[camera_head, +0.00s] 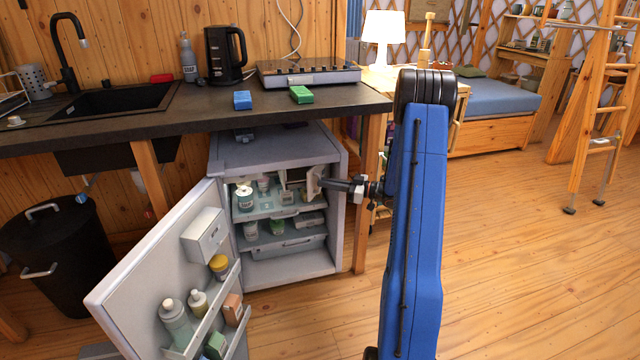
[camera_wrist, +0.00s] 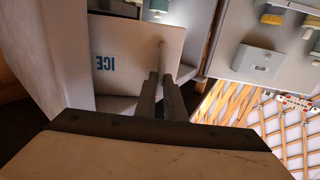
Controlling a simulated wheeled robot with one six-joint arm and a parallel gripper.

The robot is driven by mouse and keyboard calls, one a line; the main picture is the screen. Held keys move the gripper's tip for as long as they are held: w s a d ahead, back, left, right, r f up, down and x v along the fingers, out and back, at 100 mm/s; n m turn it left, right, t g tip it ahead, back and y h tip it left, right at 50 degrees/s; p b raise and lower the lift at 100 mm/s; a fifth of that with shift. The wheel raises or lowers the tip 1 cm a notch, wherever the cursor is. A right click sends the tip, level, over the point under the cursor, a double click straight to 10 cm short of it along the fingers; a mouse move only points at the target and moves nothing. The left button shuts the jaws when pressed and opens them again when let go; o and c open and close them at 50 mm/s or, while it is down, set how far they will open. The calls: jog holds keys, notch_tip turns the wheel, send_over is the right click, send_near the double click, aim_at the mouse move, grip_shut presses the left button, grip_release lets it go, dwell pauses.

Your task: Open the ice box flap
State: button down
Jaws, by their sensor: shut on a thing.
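The small fridge (camera_head: 277,152) stands under the counter with its door (camera_head: 150,275) swung wide open. The pale ice box flap (camera_head: 314,182) is at the upper right of the fridge interior. In the head view it stands angled out from the ice box, whose dark opening (camera_head: 293,175) shows to its left. In the wrist view the flap (camera_wrist: 125,45) bears a blue ICE label (camera_wrist: 110,64) and a pale bar handle (camera_wrist: 165,52). My gripper (camera_head: 326,184) is shut on the handle; the fingers (camera_wrist: 161,88) close around its near end.
Jars and containers fill the fridge shelves (camera_head: 280,208). The open door holds bottles (camera_head: 175,318) and a white box (camera_head: 204,236). A wooden counter leg (camera_head: 367,195) stands close right of the fridge, near my arm. Free wooden floor (camera_head: 530,260) lies to the right.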

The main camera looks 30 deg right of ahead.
jog(key=s+d, duration=0.3)
jog(key=d, duration=0.6)
jog(key=shift+d+r, duration=0.15)
jog(key=shift+w, duration=0.1)
jog(key=c, duration=1.8)
grip_release()
jog(key=shift+w, duration=0.1)
jog(key=shift+c, duration=0.2)
jog(key=shift+s, duration=0.2)
jog(key=v, duration=1.7)
jog(key=shift+s, duration=0.2)
